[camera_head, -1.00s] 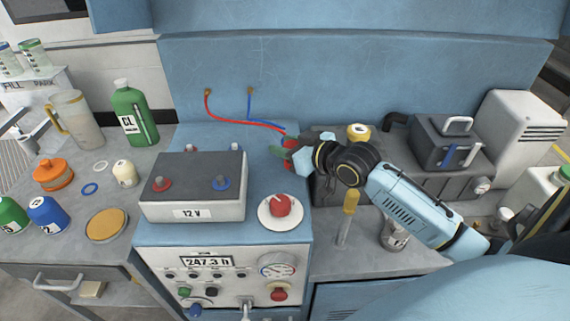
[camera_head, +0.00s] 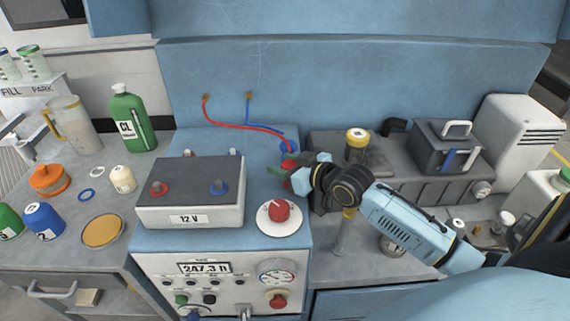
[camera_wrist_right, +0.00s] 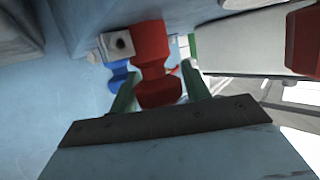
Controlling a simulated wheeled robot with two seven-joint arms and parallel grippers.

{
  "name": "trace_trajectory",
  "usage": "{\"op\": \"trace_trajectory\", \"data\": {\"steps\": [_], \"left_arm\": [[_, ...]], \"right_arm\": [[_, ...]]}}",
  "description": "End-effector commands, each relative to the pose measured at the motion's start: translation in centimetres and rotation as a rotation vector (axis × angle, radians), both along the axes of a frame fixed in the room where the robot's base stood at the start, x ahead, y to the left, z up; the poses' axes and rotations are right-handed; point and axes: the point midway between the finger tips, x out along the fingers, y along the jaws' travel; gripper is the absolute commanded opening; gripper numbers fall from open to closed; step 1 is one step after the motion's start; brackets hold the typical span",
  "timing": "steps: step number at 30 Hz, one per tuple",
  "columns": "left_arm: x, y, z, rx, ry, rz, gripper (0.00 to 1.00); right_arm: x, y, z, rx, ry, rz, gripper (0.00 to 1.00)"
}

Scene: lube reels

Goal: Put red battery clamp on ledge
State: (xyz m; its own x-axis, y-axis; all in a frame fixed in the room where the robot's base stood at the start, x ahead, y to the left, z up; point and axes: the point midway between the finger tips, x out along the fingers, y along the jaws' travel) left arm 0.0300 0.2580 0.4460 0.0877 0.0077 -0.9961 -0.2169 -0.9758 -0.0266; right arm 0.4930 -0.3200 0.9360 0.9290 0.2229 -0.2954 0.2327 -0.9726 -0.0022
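My right gripper (camera_head: 287,171), with green fingers, is over the blue cabinet top (camera_head: 262,178), right of the battery. The red battery clamp (camera_wrist_right: 152,55) is between its fingers in the wrist view, and they appear closed on it. In the head view, the clamp (camera_head: 288,165) is partly hidden by the fingers. Its red cable (camera_head: 240,126) runs from the blue back wall to the gripper. The blue clamp (camera_head: 287,147) is just behind it, on a blue cable. I cannot clearly tell which surface is the ledge. My left gripper is out of view.
A red rotary knob (camera_head: 279,211) on a white disc is close in front of the gripper.

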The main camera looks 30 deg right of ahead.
Motion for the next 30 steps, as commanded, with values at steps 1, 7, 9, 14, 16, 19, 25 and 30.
{"op": "trace_trajectory", "data": {"steps": [1, 7, 9, 14, 16, 19, 25, 30], "left_arm": [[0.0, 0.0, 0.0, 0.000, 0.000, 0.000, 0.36], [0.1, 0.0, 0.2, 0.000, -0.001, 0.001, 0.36], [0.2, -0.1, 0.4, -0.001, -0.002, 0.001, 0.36], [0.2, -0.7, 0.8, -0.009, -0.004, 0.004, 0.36], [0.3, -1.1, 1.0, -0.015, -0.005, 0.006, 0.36], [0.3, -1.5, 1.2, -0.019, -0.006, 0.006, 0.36], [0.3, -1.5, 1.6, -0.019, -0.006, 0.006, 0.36], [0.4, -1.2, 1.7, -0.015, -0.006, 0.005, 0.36]], "right_arm": [[0.0, 0.0, 0.0, 0.000, 0.000, 0.000, 0.47], [-0.8, -0.2, 0.3, -0.001, 0.002, 0.000, 0.47], [-1.7, -0.4, 0.6, -0.002, 0.003, -0.001, 0.47], [-4.3, -1.0, 1.5, -0.002, 0.003, 0.000, 0.47], [-5.5, -1.3, 1.9, -0.003, 0.004, 0.002, 0.47], [-7.1, -1.7, 2.3, -0.001, 0.004, 0.000, 0.47], [-9.6, -2.3, 3.1, -0.001, 0.003, 0.000, 0.47], [-10.8, -2.6, 3.6, -0.001, 0.002, 0.000, 0.47]]}}
